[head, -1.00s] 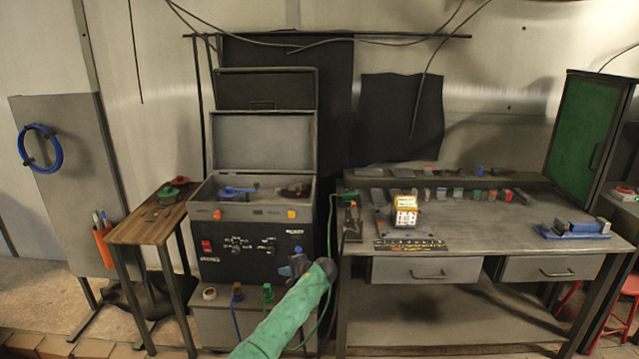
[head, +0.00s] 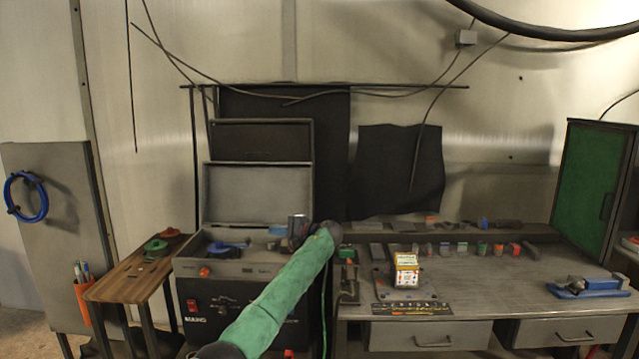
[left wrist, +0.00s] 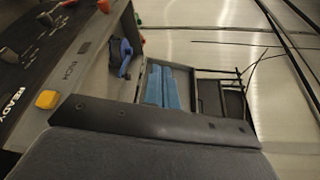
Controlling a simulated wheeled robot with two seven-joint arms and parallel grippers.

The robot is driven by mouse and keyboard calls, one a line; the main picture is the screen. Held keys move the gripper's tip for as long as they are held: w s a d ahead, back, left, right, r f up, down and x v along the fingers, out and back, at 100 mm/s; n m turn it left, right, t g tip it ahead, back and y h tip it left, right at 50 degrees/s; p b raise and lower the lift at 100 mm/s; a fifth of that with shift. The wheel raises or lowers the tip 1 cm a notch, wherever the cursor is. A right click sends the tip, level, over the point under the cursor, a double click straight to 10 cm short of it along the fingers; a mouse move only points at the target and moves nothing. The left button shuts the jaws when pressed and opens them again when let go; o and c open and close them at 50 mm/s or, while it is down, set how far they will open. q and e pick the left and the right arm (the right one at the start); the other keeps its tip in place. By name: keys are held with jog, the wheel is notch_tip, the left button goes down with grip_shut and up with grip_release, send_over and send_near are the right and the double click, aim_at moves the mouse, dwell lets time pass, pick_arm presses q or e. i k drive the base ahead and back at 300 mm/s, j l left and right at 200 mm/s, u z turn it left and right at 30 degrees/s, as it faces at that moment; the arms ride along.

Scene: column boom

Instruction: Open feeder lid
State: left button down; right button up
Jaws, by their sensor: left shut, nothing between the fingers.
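The feeder (head: 222,313) is a black and grey machine at left of centre in the head view. Its grey lid (head: 257,192) stands raised at the back, and the tray below it is uncovered. A blue part (head: 228,247) lies in the tray and also shows in the left wrist view (left wrist: 122,57). My left gripper (head: 298,227) is shut and empty, over the right side of the tray, in front of the lid's lower right corner. Whether it touches anything is unclear. My right gripper is not in view.
A small wooden table (head: 135,272) stands left of the feeder. A grey workbench (head: 480,285) with several small parts is on the right. A yellow button (left wrist: 47,99) shows on the panel in the left wrist view. A large grey surface there is unclear. Cables hang above.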

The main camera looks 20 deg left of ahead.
aim_at(234, 194)
jog(key=i+l, duration=0.15)
jog(key=i, duration=0.4)
jog(key=i+l, duration=0.15)
jog(key=i, duration=0.45)
jog(key=i+l, duration=0.1)
jog(key=i, duration=0.45)
